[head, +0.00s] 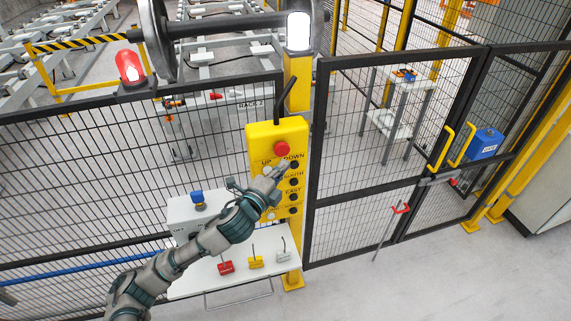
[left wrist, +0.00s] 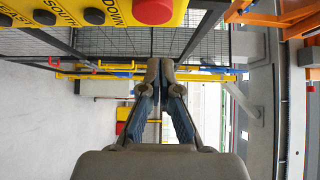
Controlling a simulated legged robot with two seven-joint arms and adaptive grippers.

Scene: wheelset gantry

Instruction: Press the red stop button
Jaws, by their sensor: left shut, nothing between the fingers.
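The red stop button (head: 281,148) sits at the top of a yellow control box (head: 263,132) on a yellow post. Below it are rows of black and white buttons with labels such as UP, DOWN and SOUTH. My left gripper (head: 282,168) is shut and empty, in front of the box just below the red button in the head view. In the left wrist view the red button (left wrist: 153,10) is at the top edge, and the shut fingertips (left wrist: 160,64) are below it in the picture, apart from it. My right gripper is in neither view.
A white shelf (head: 190,286) below the box holds red, yellow and white padlocks and a grey box with a blue knob (head: 198,197). Black mesh fence (head: 80,170) stands on both sides. A blue box (head: 485,144) hangs on the gate. The floor at the right is clear.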

